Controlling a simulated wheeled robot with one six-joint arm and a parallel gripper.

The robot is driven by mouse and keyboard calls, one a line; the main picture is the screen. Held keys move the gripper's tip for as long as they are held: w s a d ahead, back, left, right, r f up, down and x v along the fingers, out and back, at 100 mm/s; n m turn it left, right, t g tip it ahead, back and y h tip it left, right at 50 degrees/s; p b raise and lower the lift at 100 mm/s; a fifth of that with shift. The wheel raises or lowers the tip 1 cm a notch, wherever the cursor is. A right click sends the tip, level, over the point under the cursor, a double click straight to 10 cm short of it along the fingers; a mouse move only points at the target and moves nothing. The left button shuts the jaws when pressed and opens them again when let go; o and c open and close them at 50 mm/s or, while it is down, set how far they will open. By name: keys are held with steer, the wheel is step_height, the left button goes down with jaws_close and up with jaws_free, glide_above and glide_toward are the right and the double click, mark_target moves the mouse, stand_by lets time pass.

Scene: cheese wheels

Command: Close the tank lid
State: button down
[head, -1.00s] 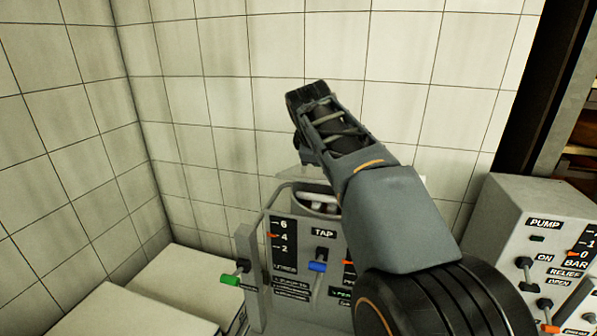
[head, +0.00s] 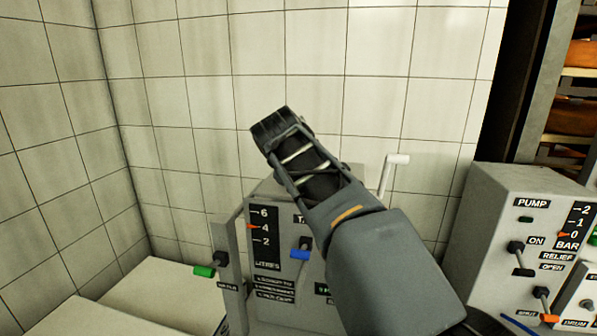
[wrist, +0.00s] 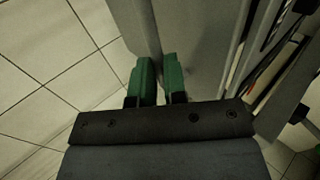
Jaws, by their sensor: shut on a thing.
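The tank (head: 238,262) is the grey unit with the LITRES scale and the tap, at the lower middle of the head view. My arm covers much of its top and right side. A pale sloped surface (head: 264,187) shows at the tank's top, left of my arm; I cannot tell how far the lid stands open. In the wrist view my gripper (wrist: 158,82) has its green fingers close together on the edge of a thin grey plate (wrist: 152,38), which looks like the tank lid. In the head view the fingers are hidden behind my wrist.
A white crank-like handle (head: 397,159) stands up right of my arm. A blue-tipped tap lever (head: 300,253) and a green-tipped lever (head: 205,271) stick out at the tank's front. The PUMP unit (head: 490,215) is at the right. Tiled walls close off the back and left.

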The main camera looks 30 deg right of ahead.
steer(key=shift+a+f, duration=0.1)
steer(key=shift+f, duration=0.4)
steer(key=c, duration=1.5)
jaws_free()
steer(key=shift+s, duration=0.1)
steer(key=o, duration=0.3)
steer(key=shift+r, duration=0.1)
steer(key=shift+o, duration=0.2)
steer(key=shift+r, duration=0.15)
steer(key=shift+a+r, duration=0.1)
steer(key=shift+r, duration=0.05)
steer(key=p+v, duration=0.2)
steer(key=v, duration=1.1)
steer(key=shift+s+a+r, duration=0.1)
steer(key=shift+r, duration=0.05)
